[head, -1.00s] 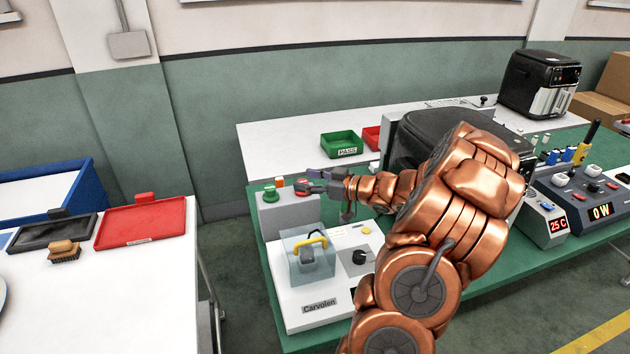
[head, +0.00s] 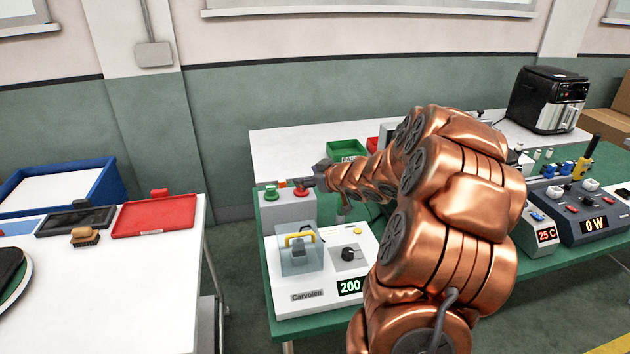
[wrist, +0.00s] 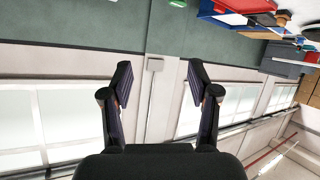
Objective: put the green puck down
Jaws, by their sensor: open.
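A green round puck-like button (head: 270,194) sits on the left of the grey box (head: 287,212) on the green bench. A red round button (head: 301,191) is beside it on the right. No loose green puck shows clearly. My gripper (head: 313,182) is close to the red button, at its right, with the green button further left. In the wrist view my gripper (wrist: 160,80) has its fingers wide apart with nothing between them. That view faces the wall and windows; the buttons cannot be made out there.
The Carvolen unit (head: 305,275), with a clear cover, yellow handle and 200 display, stands in front of the grey box. A green bin (head: 346,150) and a black fryer (head: 545,98) are behind. A red tray (head: 155,216) lies on the left table.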

